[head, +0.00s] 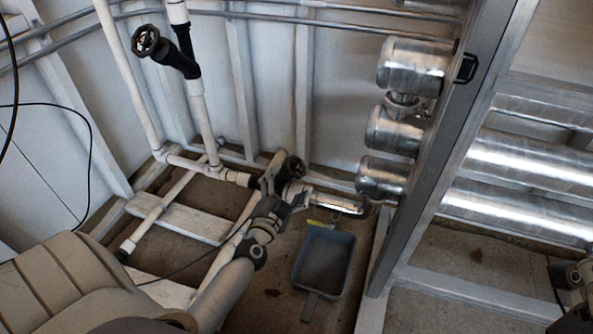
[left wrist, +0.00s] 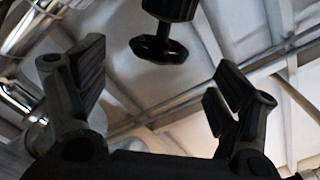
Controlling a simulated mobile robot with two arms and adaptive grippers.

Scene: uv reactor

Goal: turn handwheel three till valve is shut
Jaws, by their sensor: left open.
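A black handwheel (head: 294,167) sits low on the white pipework, just beyond my left gripper (head: 284,189) in the head view. In the left wrist view the black handwheel (left wrist: 158,48) appears between and beyond the spread fingers of the left gripper (left wrist: 160,82). The fingers are open and empty, and no contact with the wheel shows. Another black handwheel (head: 147,41) is on the upright pipe at the upper left. I cannot read a number on either wheel. Part of my right gripper (head: 574,285) shows at the lower right edge, its fingers unclear.
Shiny metal cylinders (head: 413,66) hang beside a metal upright (head: 436,130) to the right of the wheel. A blue-grey dustpan-like tray (head: 324,262) lies on the floor. White pipes (head: 205,118) and the wall bound the left and back.

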